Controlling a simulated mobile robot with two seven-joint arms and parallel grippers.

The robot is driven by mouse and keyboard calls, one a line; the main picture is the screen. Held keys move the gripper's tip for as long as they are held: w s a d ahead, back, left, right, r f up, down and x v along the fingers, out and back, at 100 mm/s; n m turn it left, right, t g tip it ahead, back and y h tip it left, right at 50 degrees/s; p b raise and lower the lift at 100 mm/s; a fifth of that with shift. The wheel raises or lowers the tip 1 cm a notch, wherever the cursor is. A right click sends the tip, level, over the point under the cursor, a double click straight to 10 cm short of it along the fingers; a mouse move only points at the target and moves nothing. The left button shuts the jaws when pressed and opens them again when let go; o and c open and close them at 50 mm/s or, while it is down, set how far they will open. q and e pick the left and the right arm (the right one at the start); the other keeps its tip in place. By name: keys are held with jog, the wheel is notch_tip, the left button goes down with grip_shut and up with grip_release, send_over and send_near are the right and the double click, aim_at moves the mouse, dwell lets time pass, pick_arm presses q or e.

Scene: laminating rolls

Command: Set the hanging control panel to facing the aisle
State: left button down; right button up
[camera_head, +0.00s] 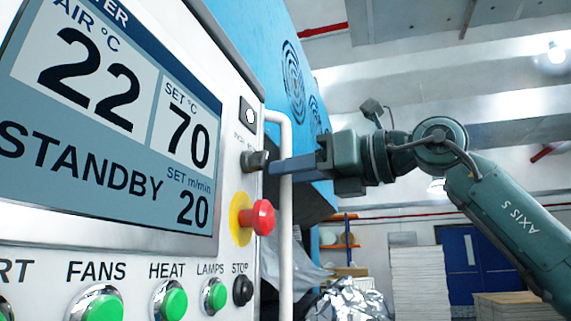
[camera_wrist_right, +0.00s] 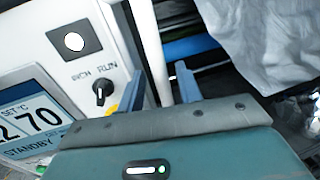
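The control panel (camera_head: 232,130) fills the left of the head view, close to me, its face seen at a slant. Its screen reads STANDBY. A white upright bar handle (camera_head: 286,240) runs along its right edge. My right gripper (camera_head: 285,165) comes in from the right at the handle, its blue fingers level and reaching past the bar. In the right wrist view the handle (camera_wrist_right: 147,40) passes between the two fingers (camera_wrist_right: 159,75), with a narrow gap visible beside it, so the gripper looks open around it. My left gripper is out of view.
A red stop button (camera_head: 263,217) and a selector knob (camera_head: 255,160) stick out near my right fingers. Green buttons (camera_head: 173,303) line the panel's bottom. A blue machine (camera_head: 255,45) stands behind. Crumpled silver film (camera_head: 350,300) and stacked sheets (camera_head: 419,280) lie beyond.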

jog(key=shift+x, duration=1)
grip_shut()
